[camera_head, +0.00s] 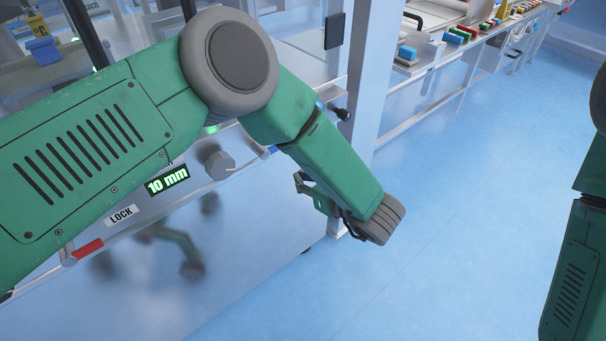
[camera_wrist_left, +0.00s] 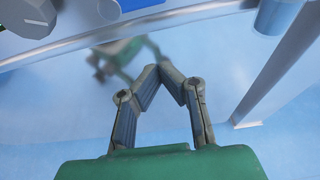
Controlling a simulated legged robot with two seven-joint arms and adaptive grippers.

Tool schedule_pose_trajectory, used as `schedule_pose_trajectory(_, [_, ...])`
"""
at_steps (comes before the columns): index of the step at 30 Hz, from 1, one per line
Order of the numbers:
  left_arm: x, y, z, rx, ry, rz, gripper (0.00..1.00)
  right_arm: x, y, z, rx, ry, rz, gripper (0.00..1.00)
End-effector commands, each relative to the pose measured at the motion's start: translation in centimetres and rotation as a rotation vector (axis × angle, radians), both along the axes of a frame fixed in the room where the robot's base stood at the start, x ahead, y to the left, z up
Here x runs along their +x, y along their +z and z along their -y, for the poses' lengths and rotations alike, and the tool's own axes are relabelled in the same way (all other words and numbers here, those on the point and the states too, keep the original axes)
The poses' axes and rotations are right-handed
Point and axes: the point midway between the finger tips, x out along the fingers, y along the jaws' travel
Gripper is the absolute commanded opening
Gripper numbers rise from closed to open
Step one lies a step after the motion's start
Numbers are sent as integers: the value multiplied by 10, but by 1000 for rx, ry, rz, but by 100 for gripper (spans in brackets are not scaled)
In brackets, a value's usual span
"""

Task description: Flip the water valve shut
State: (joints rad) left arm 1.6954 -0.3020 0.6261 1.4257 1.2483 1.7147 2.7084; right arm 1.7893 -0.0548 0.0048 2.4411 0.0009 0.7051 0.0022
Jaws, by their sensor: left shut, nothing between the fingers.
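I cannot clearly identify the water valve. In the wrist view, a blue part (camera_wrist_left: 130,5) shows on the machine's edge at the top, and a blue cylinder (camera_wrist_left: 276,14) stands at the upper right. I cannot tell whether either belongs to the valve. My left gripper (camera_head: 301,182) is beside the machine's right end, partly hidden by its own wrist. In the wrist view its fingers (camera_wrist_left: 168,72) meet at the tips with nothing between them, apart from the blue parts. My right arm shows at the right edge; its gripper is out of frame.
The machine's glossy front panel (camera_head: 255,262) carries a grey knob (camera_head: 219,164), a "10 mm" display (camera_head: 167,180), a LOCK label (camera_head: 121,215) and a red part (camera_head: 88,248). A pale upright post (camera_head: 372,80) stands behind my left arm. Blue floor (camera_head: 460,220) is clear to the right.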

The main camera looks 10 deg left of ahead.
Motion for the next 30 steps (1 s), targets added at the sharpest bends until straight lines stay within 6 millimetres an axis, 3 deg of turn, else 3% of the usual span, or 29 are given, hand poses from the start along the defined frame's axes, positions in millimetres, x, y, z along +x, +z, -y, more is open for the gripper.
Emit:
schedule_pose_trajectory(10, [42, -22, -56, -1, 0, 2, 0, 0, -9, 0, 0, 0, 0, 40])
schedule_pose_trajectory(13, [41, 0, -53, -1, -2, 3, 0, 0, -5, 0, 0, 0, 0, 40])
schedule_pose_trajectory(18, [40, 14, -51, 1, -2, 0, 0, 0, -4, 0, 0, 0, 0, 40])
schedule_pose_trajectory(30, [40, 17, -52, 0, -1, -1, 0, 0, -4, 0, 0, 0, 0, 40])
